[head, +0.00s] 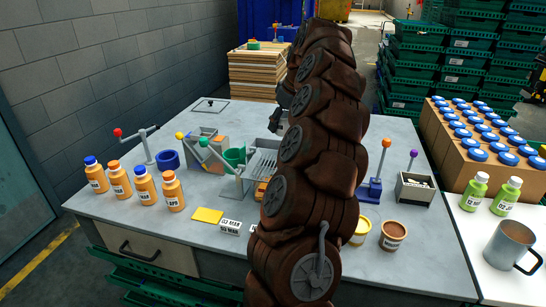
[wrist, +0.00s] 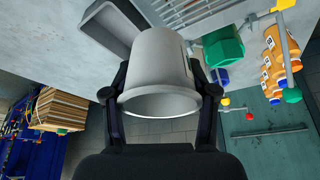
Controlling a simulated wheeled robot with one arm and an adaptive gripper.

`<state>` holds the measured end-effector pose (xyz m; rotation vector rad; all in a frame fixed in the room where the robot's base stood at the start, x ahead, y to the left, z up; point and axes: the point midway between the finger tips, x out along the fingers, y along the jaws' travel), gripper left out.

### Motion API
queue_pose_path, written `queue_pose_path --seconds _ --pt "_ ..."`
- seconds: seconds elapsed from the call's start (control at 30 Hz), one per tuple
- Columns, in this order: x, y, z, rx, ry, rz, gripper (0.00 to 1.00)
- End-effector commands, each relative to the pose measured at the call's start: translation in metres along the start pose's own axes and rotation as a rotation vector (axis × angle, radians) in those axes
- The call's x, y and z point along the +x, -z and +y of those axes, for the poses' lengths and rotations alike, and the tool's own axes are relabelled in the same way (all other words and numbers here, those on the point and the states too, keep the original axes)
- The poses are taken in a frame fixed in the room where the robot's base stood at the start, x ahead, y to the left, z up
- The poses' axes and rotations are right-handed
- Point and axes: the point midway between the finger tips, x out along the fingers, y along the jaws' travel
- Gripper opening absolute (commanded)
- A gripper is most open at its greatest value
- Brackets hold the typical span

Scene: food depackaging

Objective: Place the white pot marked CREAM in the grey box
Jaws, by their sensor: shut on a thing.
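My gripper (wrist: 160,92) is shut on a white pot (wrist: 160,60), with one finger on each side of its wall. The pot's open rim faces the bottom of the wrist view, and no CREAM marking is readable there. A grey box (wrist: 97,52) with a dark inside lies beyond the pot at the upper left of the wrist view, partly hidden by the pot. I cannot tell the gap between them. In the head view my brown-covered arm hides the pot; only a dark bit of my gripper shows at the arm's left edge.
Several orange bottles (head: 145,187) stand at the left.

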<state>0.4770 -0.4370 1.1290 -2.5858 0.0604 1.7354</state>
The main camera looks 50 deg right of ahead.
Motion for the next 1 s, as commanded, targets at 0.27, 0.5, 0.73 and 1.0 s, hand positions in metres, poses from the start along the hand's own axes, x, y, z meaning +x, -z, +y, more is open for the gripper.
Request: queue_pose_path --seconds 0.27,0.5,0.73,1.0 --pt "0.019 0.020 0.039 0.372 -0.156 -0.006 0.17" --pt "0.042 0.038 0.065 0.679 -0.282 -0.008 0.17" --pt "0.067 0.051 0.079 0.905 -0.370 -0.012 0.17" --pt "0.089 0.063 0.089 1.097 -0.446 -0.008 0.17"
